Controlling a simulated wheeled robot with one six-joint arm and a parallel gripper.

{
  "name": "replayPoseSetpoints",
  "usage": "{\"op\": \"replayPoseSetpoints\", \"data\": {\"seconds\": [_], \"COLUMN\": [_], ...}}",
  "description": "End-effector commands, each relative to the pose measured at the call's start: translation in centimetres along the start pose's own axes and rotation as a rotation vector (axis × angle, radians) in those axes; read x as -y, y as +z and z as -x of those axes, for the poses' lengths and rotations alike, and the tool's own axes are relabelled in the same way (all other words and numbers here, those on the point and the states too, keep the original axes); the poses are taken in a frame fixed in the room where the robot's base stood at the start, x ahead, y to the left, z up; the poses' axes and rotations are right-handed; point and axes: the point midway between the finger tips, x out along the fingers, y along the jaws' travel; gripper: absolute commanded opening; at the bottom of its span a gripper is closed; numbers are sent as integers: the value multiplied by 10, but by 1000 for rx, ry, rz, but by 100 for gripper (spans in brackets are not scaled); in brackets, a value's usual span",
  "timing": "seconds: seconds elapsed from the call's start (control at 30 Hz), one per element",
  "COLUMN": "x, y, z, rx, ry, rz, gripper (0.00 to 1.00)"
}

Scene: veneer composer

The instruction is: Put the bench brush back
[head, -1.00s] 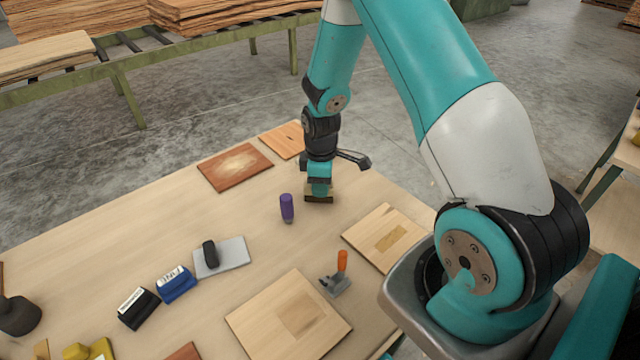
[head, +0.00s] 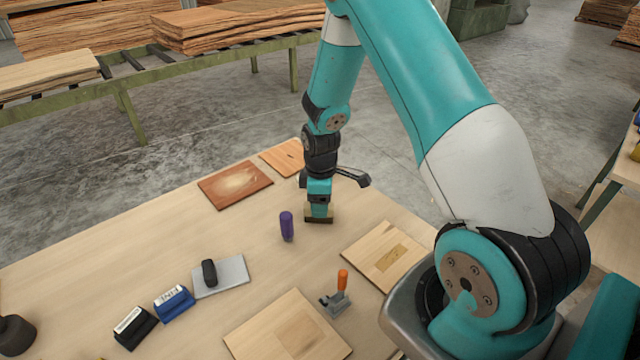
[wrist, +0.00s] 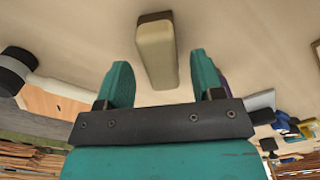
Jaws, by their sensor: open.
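A small pale wooden block with a dark lower edge, apparently the bench brush (head: 319,220), rests on the table under my gripper (head: 319,204). In the wrist view the pale top of the brush (wrist: 155,45) lies lengthwise between my two teal fingers, with clear gaps on both sides. My gripper (wrist: 162,76) is open and points down. I cannot tell how far the fingertips reach down beside the block. My gripper hides part of the brush in the head view. No marked place for the brush is plain.
A purple-handled tool (head: 286,226) stands just left of the brush. A reddish panel (head: 235,184) lies behind left, a pale patched panel (head: 365,245) front right. An orange-handled tool (head: 340,292), blue stamp (head: 174,303), black stamp (head: 135,327) and grey plate (head: 232,273) lie nearer.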

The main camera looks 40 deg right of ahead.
Motion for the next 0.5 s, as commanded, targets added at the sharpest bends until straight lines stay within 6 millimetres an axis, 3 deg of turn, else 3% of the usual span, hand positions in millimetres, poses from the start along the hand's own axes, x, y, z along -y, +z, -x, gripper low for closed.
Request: {"op": "replayPoseSetpoints", "data": {"seconds": [0.3,0.5], "x": [-1,0], "y": [0,0], "z": [68,99], "rx": [-3,-2], "ry": [5,3], "rz": [0,0], "gripper": [61,61]}}
